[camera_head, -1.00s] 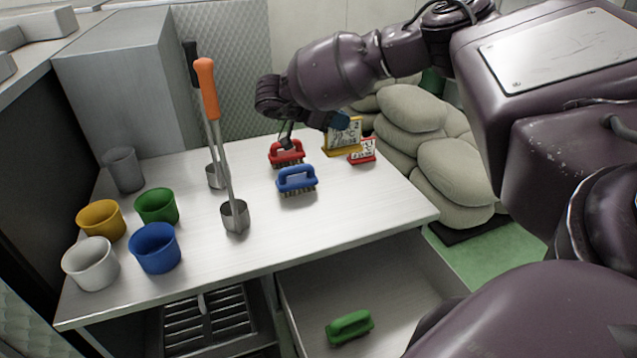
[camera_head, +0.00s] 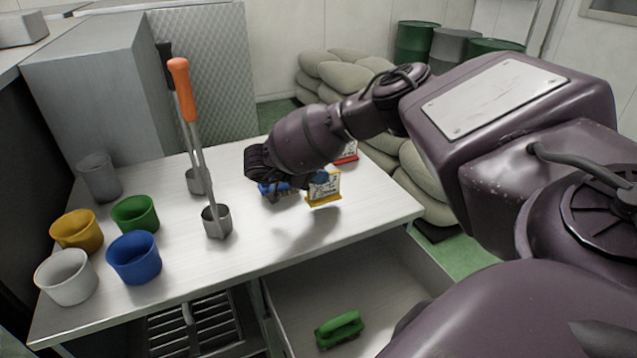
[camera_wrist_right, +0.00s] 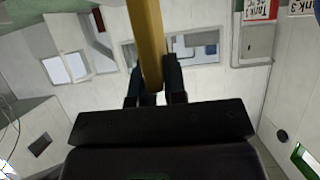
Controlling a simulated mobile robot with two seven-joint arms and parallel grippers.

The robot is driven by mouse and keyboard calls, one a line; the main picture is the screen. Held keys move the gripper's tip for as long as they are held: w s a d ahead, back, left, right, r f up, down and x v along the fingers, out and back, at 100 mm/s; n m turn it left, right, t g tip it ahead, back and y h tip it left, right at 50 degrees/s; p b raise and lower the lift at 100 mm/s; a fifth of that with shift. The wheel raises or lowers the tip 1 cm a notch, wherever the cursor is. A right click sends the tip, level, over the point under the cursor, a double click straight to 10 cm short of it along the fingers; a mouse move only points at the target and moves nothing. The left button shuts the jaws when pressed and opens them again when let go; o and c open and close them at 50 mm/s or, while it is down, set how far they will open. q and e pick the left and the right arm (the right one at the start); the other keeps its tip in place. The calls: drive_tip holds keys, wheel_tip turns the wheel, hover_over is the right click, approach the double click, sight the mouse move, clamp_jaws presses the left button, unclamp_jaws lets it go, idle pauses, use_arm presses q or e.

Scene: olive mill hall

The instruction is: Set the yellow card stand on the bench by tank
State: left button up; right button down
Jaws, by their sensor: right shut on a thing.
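The yellow card stand (camera_head: 323,197) with its white printed card is held by my right gripper (camera_head: 314,181), above the white bench top (camera_head: 300,240), with a shadow below it. In the right wrist view my right gripper (camera_wrist_right: 152,88) is shut on the stand's yellow edge (camera_wrist_right: 147,40). The red card stand (camera_head: 347,155) stands behind, partly hidden by my arm. In the right wrist view, wall signs lettered "Tank" (camera_wrist_right: 301,7) show at the upper right. My left gripper is not in view.
The blue brush (camera_head: 277,194) is partly hidden beside my right gripper. Two ladles (camera_head: 216,222) with tall handles, a grey cup (camera_head: 99,178) and several coloured cups (camera_head: 134,257) occupy the left side. A green brush (camera_head: 340,328) lies in the open drawer below. The front right bench top is clear.

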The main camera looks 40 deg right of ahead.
drive_tip(key=shift+f, duration=1.2)
drive_tip(key=c, duration=1.2)
unclamp_jaws()
drive_tip(key=shift+f, duration=0.15)
drive_tip(key=shift+o, duration=0.2)
drive_tip(key=shift+r, duration=0.25)
drive_tip(key=v, duration=0.7)
drive_tip(key=shift+a, duration=0.2)
